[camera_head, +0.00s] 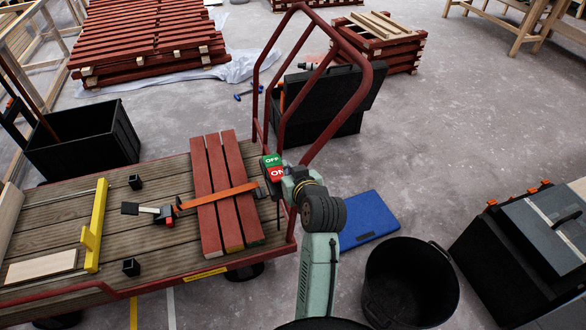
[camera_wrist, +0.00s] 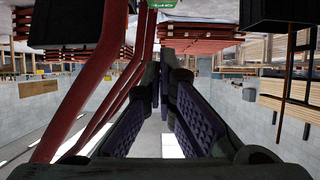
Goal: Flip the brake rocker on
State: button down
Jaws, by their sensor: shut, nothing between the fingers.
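The brake rocker (camera_head: 271,167) is a small switch box on the red cart handle, with a green half marked OFF above a red half marked ON. Which half is pressed in, I cannot tell. The green half (camera_wrist: 162,4) shows upside down at the top edge of the wrist view; the red half is out of that view. My gripper (camera_head: 287,171) is just right of the rocker in the head view, and whether it touches cannot be told. In the wrist view my gripper (camera_wrist: 166,65) has its dark fingers together, with nothing between them.
The red tubular handle (camera_head: 371,75) rises close beside my gripper. The cart deck (camera_head: 150,225) carries red battens (camera_head: 225,190), an orange strap and a yellow square (camera_head: 96,225). A black bucket (camera_head: 410,285), blue lid (camera_head: 368,218) and black cases stand on the floor.

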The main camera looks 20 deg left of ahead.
jog(key=shift+f, duration=0.1)
jog(key=p, duration=0.2)
send_over(275, 167)
jog(key=s+d, duration=0.4)
jog(key=f, duration=0.4)
jog(key=shift+s+a, duration=0.1)
jog(key=shift+a, duration=0.15)
notch_tip(275, 167, down, 3)
jog(key=shift+s+r, duration=0.1)
jog(key=shift+r, duration=0.1)
jog(key=shift+s+d+f, duration=0.1)
jog(key=shift+d+f, duration=0.05)
jog(key=shift+f, duration=0.7)
